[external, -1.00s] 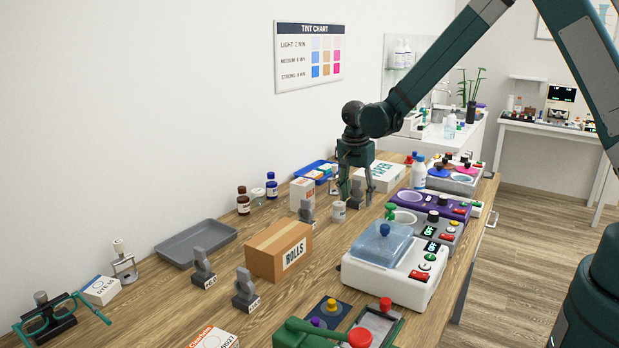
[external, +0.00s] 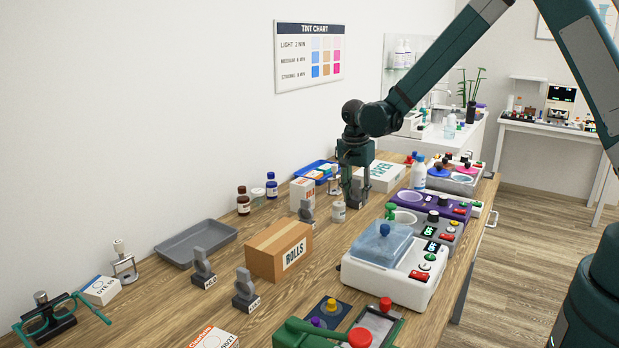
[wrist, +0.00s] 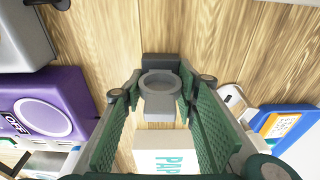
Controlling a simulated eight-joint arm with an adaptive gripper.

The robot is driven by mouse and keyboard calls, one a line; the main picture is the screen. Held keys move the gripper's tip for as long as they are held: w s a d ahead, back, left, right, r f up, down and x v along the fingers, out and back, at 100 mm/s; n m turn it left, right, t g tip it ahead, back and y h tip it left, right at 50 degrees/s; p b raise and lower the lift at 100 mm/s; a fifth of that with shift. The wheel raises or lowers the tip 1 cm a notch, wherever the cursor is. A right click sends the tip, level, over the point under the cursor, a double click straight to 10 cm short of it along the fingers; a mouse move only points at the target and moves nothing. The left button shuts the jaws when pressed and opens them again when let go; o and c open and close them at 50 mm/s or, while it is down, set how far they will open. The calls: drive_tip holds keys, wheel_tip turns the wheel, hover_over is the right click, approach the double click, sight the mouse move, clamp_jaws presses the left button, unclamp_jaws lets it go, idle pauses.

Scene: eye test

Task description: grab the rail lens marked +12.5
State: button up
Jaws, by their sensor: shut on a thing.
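My gripper (external: 356,190) is low over the bench, with its fingers shut on a dark grey rail lens (external: 359,203). In the wrist view the held lens (wrist: 160,84) shows as a grey ring on a block between the two green finger pads. Its marking cannot be read, so I cannot tell whether it is +12.5. Its base appears to be on or very near the wood. Other rail lenses stand on the bench: one (external: 306,212) by the upright white box, one (external: 202,268) left of the cardboard box and one (external: 245,290) nearer the camera. Their labels are too small to read surely.
A white PAPER box (external: 381,177) lies just behind my gripper. A small white pot (external: 338,212) and an upright white box (external: 302,194) stand to its left. A purple device (external: 430,204) is to the right. The ROLLS box (external: 279,250) is nearer the camera.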

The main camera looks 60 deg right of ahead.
wheel_tip(320, 180, up, 10)
idle(0.6)
